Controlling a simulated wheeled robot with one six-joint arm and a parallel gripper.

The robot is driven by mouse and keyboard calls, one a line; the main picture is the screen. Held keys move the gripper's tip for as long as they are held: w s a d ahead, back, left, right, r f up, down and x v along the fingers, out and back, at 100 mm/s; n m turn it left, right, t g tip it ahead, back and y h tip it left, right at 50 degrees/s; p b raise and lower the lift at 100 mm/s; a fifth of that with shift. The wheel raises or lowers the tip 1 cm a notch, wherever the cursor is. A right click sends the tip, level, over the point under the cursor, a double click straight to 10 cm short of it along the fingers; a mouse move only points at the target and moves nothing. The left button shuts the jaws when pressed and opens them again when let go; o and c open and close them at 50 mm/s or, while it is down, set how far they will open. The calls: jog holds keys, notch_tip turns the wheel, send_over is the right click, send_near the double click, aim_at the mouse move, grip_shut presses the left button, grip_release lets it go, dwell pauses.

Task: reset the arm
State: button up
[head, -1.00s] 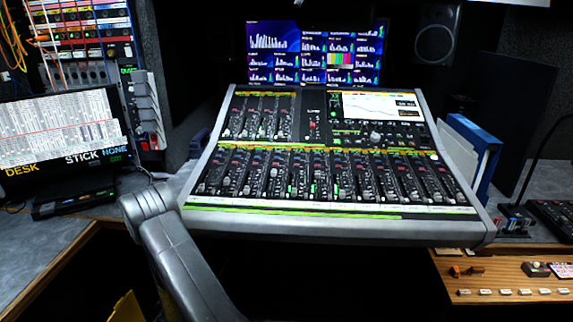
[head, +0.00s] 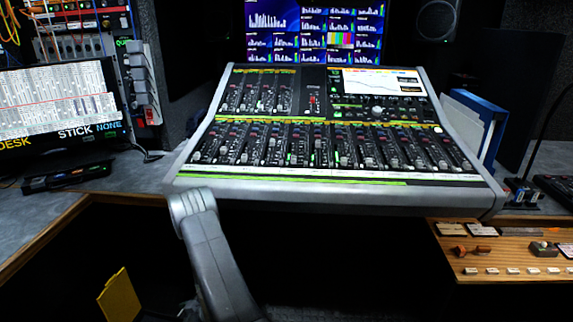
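No gripper fingers show in the head view, so I cannot see whether my gripper is open or shut, or whether it holds anything. A grey arm-like shape (head: 215,252) rises from the bottom edge, left of centre, with a rounded, ribbed top end in front of the mixing console's lower left edge. I cannot tell whether it is a link of my own arm or a chair armrest. Its lower end is cut off by the frame.
A large mixing console (head: 335,186) fills the middle, with a screen (head: 315,30) behind it. A monitor (head: 60,100) stands at left, blue binders (head: 492,125) at right. A wooden button panel (head: 510,262) lies lower right. A yellow piece (head: 120,297) sits lower left. Below the console is dark space.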

jog(key=shift+s+d+f+y+b, duration=0.1)
jog(key=shift+d+f+y+b, duration=0.3)
jog(key=shift+f, duration=0.25)
jog(key=shift+d+f+y+b, duration=0.15)
jog(key=shift+f+y+b, duration=0.1)
jog(key=shift+f+b, duration=0.35)
jog(key=shift+s+d+f+y+b, duration=0.1)
jog(key=shift+d+f+y+b, duration=0.25)
jog(key=shift+f, duration=0.4)
